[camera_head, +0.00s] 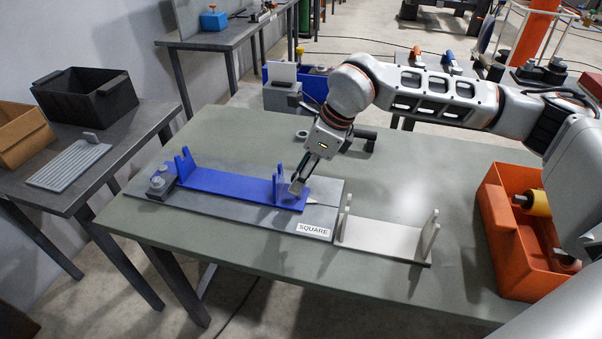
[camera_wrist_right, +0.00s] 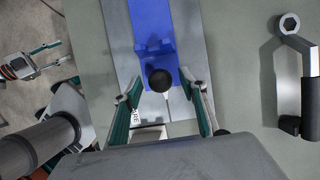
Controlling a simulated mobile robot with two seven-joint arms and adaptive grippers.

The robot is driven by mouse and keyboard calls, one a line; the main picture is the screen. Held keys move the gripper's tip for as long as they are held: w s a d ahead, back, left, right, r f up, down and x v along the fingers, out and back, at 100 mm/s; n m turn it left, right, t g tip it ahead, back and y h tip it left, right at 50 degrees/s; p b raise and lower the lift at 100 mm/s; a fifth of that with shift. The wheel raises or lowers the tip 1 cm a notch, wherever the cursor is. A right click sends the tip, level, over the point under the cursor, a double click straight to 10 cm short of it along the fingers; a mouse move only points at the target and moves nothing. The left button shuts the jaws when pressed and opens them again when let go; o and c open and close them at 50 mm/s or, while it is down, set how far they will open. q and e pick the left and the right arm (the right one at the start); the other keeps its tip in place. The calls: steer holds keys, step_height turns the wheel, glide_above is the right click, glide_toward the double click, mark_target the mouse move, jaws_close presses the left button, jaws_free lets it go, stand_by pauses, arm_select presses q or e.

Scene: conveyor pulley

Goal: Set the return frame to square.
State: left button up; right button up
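The blue return frame (camera_head: 235,187), with an upright at each end, lies on a grey base plate (camera_head: 262,218) with a "SQUARE" label (camera_head: 312,229) at its right end. In the right wrist view the frame (camera_wrist_right: 152,22) looks slightly skewed to the plate. A black round knob (camera_wrist_right: 160,82) is at its near end. My right gripper (camera_head: 297,186) is at the frame's right upright; in its wrist view its open fingers (camera_wrist_right: 160,79) stand either side of the knob, apparently clear of it. My left gripper (camera_wrist_right: 45,59) shows only there, open and empty, over the floor.
A pale frame (camera_head: 385,238) with two uprights stands right of the plate. An orange bin (camera_head: 497,215) holding a yellow roller (camera_head: 537,203) is at the table's right. A hex-ended tool (camera_wrist_right: 291,60) lies behind the frame. A side table with dark (camera_head: 85,95) and brown bins stands left.

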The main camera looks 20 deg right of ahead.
steer(key=shift+r, duration=0.3)
steer(key=v, duration=1.1)
steer(key=shift+s+d+r, duration=0.15)
steer(key=shift+s, duration=0.05)
